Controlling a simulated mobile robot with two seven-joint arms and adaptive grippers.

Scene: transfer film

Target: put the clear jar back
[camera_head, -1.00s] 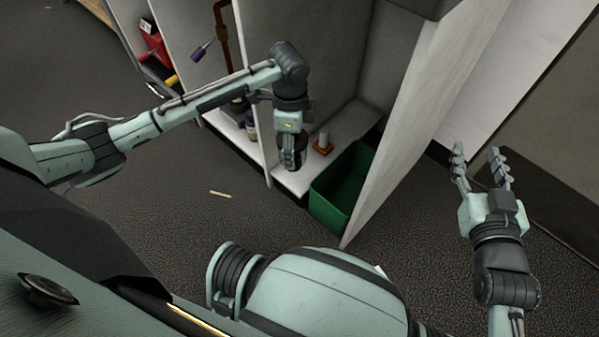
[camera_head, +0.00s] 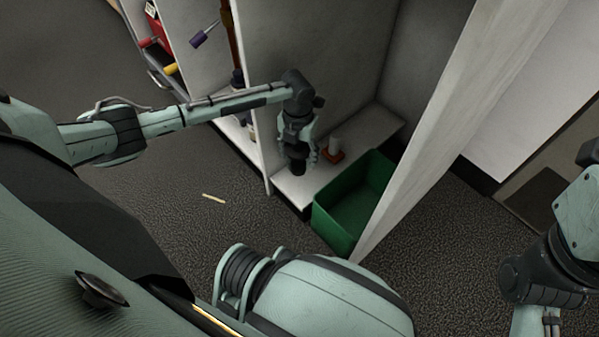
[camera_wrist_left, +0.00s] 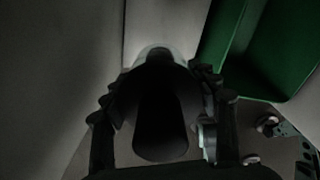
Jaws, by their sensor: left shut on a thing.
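My left gripper (camera_head: 298,160) is shut on a dark-looking jar (camera_head: 297,167) low inside the open cabinet bay. In the left wrist view the jar (camera_wrist_left: 160,125) stands between the fingers, its body nearly black and its far end (camera_wrist_left: 158,52) paler and glassy. Whether it touches the shelf cannot be told. The pale cabinet ledge (camera_head: 290,190) lies under the gripper.
A small pale cylinder on an orange base (camera_head: 334,155) stands on the ledge just right of my left gripper. A green bin (camera_head: 337,222) stands right of the ledge, beside a tall pale panel (camera_head: 440,120). A small pale strip (camera_head: 213,198) lies on the dark floor.

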